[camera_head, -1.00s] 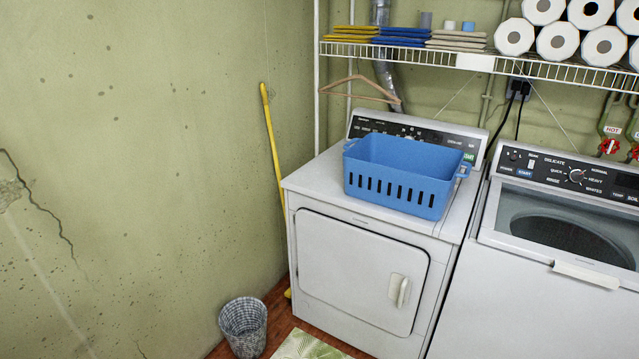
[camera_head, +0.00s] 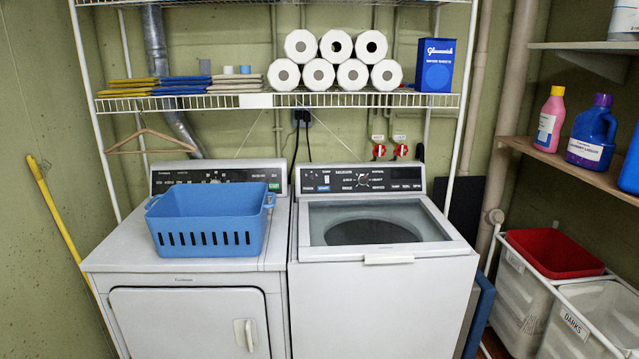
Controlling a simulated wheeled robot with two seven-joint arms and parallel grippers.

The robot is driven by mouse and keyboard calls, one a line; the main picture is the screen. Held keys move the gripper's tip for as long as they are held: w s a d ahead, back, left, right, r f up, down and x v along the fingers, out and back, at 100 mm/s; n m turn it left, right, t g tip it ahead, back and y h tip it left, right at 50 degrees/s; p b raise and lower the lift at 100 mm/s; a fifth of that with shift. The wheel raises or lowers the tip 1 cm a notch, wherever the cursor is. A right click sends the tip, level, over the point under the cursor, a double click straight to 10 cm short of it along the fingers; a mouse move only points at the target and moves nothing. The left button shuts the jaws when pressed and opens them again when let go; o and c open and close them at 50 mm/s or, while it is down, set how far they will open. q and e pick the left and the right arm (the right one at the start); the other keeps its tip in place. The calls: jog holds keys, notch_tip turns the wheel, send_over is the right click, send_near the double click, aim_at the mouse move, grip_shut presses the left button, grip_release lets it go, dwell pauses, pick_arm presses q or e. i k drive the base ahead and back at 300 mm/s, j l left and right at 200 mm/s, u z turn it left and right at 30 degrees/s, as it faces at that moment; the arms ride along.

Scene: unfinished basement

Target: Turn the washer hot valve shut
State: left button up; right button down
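Two red valve handles show on the wall behind the washer, below the wire shelf. The left one is the washer hot valve (camera_head: 379,151), under a small tag that read HOT in the earlier frame. The right red valve (camera_head: 401,150) sits close beside it under its own tag. Both are small here, and I cannot tell how far either is turned. The washer (camera_head: 380,290) stands in front of them with its control panel just below. Neither of my grippers is in view.
The dryer (camera_head: 190,280) stands left of the washer with a blue basket (camera_head: 207,238) on top. Paper towel rolls (camera_head: 336,46) and a blue box (camera_head: 436,65) sit on the wire shelf (camera_head: 200,103). At right are a bottle shelf (camera_head: 570,165) and laundry hampers (camera_head: 522,290).

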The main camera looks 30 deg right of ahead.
aim_at(381, 146)
jog(key=z, duration=1)
jog(key=l+z, duration=0.1)
jog(key=l, duration=0.2)
jog(key=i+l+z, duration=0.15)
jog(key=l, duration=0.15)
jog(key=i+l+z, duration=0.1)
jog(key=l, duration=0.25)
